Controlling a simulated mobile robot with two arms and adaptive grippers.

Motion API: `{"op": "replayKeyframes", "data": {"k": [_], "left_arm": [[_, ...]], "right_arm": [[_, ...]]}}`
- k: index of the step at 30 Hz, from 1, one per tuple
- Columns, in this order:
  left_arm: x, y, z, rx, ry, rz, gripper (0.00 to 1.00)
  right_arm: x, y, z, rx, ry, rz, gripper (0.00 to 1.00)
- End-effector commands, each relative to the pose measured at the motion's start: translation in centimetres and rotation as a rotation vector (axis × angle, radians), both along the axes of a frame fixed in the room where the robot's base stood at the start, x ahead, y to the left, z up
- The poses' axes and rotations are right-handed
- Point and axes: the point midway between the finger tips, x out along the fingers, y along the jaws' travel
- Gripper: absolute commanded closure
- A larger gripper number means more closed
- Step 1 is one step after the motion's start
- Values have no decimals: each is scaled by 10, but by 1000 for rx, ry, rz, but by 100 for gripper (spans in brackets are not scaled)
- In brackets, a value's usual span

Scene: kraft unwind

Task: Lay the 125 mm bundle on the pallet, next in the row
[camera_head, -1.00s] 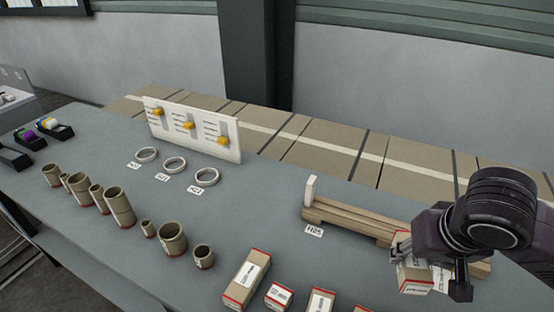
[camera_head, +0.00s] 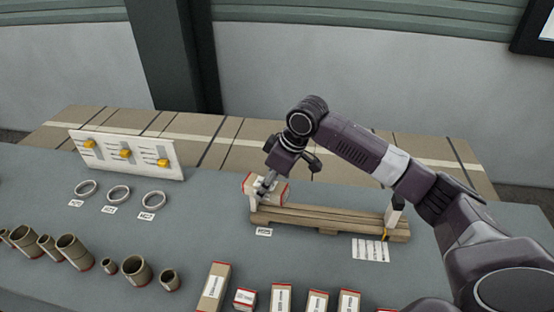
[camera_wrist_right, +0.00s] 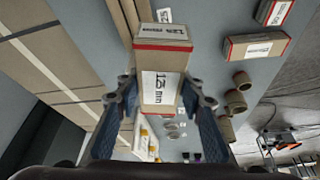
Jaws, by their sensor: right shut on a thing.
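The 125 mm bundle, a kraft box with red edges and a white label, is held at the left end of the pallet in the head view (camera_head: 280,190). In the right wrist view the bundle (camera_wrist_right: 163,65) sits between both fingers, its "125 mm" label facing the camera. My right gripper (camera_head: 266,188) is shut on it. The wooden pallet (camera_head: 330,220) has a white upright at its left end, partly hidden by gripper and bundle. Whether the bundle touches the pallet is unclear. The rest of the pallet top looks bare. My left gripper is not in view.
Several other bundles (camera_head: 282,298) stand along the front edge. Cardboard tubes (camera_head: 136,270) and white rings (camera_head: 119,194) are on the left, before a white panel with yellow sliders (camera_head: 125,153). A second white upright (camera_head: 395,212) stands at the pallet's right end, near a printed card (camera_head: 371,249).

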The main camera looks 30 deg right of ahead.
Motion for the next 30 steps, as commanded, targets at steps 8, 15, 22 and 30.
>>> {"op": "replayKeyframes", "data": {"k": [8,15,22,30], "left_arm": [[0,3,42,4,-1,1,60],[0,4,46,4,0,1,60],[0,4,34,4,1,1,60],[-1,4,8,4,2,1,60]], "right_arm": [[27,-40,1,2,2,176,100],[32,-52,-6,-1,-2,229,100],[32,-52,-19,-2,-2,232,100],[32,-52,-46,-3,-3,230,100]]}}
